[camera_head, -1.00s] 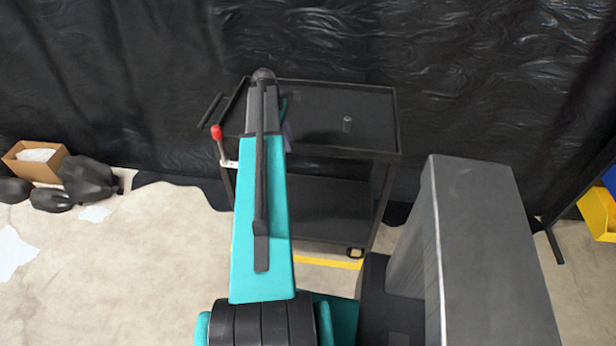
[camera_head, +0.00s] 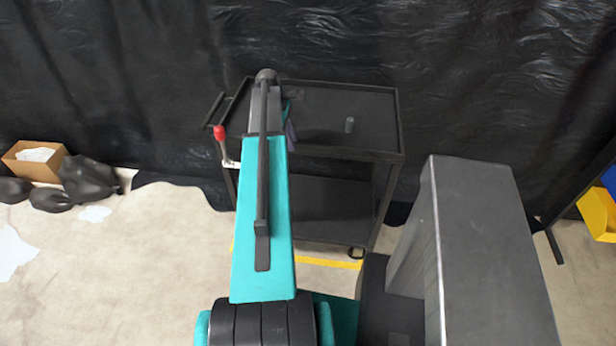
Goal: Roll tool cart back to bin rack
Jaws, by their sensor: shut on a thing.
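The black tool cart (camera_head: 330,152) stands ahead of me against the dark curtain, with an upper tray and a lower shelf. A red-tipped lever (camera_head: 219,133) sits at the cart's left side, near a dark handle bar (camera_head: 214,110). My teal arm reaches over the cart's left part and covers some of it. My gripper is hidden behind the arm, so its contact with the cart does not show. Part of the bin rack, a dark frame (camera_head: 552,245), shows at the right edge.
A yellow bin (camera_head: 597,215) and a blue bin (camera_head: 611,180) are at the right edge. A cardboard box (camera_head: 35,168) and black bags (camera_head: 88,180) lie at the left. A yellow floor line (camera_head: 330,263) runs below the cart. The left floor is mostly clear.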

